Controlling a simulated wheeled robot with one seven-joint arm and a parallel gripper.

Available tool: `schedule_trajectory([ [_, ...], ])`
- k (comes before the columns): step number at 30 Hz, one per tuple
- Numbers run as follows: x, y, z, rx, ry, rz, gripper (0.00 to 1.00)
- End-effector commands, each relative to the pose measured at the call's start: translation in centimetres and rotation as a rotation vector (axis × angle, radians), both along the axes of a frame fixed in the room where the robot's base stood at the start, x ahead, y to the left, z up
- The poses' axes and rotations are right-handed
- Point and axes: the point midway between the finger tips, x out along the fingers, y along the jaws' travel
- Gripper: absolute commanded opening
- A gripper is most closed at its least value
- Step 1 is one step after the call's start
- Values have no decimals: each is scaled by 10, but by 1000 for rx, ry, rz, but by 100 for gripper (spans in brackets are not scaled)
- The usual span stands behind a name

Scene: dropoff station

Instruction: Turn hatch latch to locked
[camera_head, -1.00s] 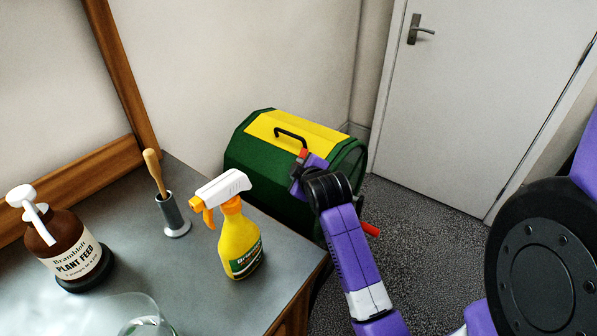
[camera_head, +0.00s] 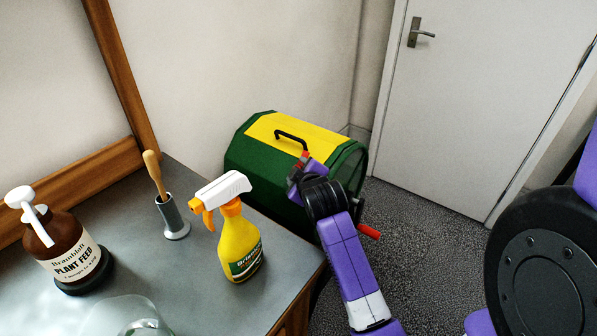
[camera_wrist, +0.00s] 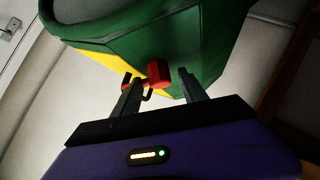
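A green crate with a yellow top (camera_head: 315,135) stands on the floor beyond the bench. A small red latch (camera_head: 305,153) shows on its front side beside my gripper (camera_head: 294,180). In the wrist view the red latch (camera_wrist: 158,73) lies in the gap between my two fingertips (camera_wrist: 158,88). The fingers are apart; whether either one touches the latch I cannot tell. The green crate wall (camera_wrist: 185,45) fills the view just beyond the fingers. My wrist hides part of the crate's front in the head view.
The bench (camera_head: 190,275) holds a yellow spray bottle (camera_head: 240,245), a brown plant feed bottle (camera_head: 70,250) and a wooden-handled tool in a metal holder (camera_head: 172,215). A red bar (camera_head: 369,232) sticks out right of my arm. Open floor (camera_head: 420,225) lies before the white door (camera_head: 470,110).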

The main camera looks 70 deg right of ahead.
Motion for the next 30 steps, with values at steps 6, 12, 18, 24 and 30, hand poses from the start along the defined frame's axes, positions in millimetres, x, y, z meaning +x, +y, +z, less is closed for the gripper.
schedule_trajectory([
  [6,-1,2,1,0,-1,1,50],
  [12,-13,20,11,1,-2,2,50],
  [18,-31,44,25,1,-1,3,50],
  [24,-41,56,32,0,-1,1,50],
  [30,-42,57,33,0,0,0,50],
])
